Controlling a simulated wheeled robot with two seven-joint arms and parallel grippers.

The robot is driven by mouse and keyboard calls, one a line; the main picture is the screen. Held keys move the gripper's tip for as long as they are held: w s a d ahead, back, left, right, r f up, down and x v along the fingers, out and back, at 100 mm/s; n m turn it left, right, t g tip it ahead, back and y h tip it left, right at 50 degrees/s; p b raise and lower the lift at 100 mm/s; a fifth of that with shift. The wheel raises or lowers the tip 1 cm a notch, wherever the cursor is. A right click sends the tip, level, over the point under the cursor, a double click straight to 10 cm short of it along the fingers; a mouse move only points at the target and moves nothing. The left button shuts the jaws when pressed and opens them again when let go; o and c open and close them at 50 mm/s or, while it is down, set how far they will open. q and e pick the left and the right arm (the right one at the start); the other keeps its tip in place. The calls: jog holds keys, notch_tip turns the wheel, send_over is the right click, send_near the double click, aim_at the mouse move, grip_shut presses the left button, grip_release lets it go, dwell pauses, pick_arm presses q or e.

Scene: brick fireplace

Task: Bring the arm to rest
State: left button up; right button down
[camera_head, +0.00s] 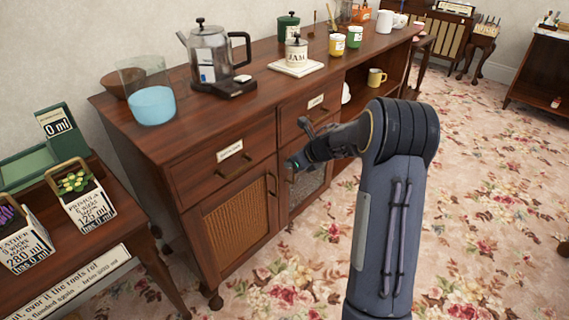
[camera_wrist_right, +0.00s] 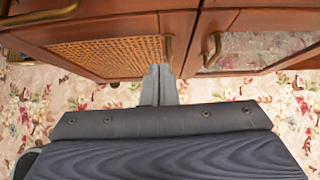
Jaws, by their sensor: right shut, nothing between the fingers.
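My right arm comes up from the bottom of the head view and bends left at the elbow. My right gripper (camera_head: 296,161) is in front of the wooden sideboard (camera_head: 150,150), near its doors and drawers. In the right wrist view the fingers of my right gripper (camera_wrist_right: 159,72) are together with nothing between them. They point toward the cane-panelled door (camera_wrist_right: 105,52) and brass handles. I cannot tell whether they touch the sideboard. My left gripper is not in view.
A low table (camera_head: 95,240) with plant boxes is at left. The flowered carpet (camera_head: 490,200) is clear at right.

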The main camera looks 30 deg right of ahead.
jog(key=shift+v, duration=1.55)
jog(key=s+r+m+t+h, duration=0.2)
jog(key=s+r+m+h, duration=0.1)
jog(key=r+m, duration=0.55)
jog(key=s+r+m+t+h, duration=0.25)
jog(key=r+m, duration=0.35)
jog(key=m, duration=0.6)
jog(key=s+a+f+m+g+y+p, duration=0.1)
jog(key=s+a+f+m+g+y, duration=0.25)
jog(key=s+a+m, duration=0.9)
jog(key=s+a+f+m+g+y+p, duration=0.1)
jog(key=s+a+f+m+g+y, duration=0.25)
jog(key=s+a+m, duration=0.85)
notch_tip(320, 180, up, 17)
jog(key=s+d+n+p, duration=0.2)
jog(key=d+n+p, duration=0.1)
jog(key=p, duration=1.3)
jog(key=shift+s+n, duration=0.2)
jog(key=shift+n, duration=0.3)
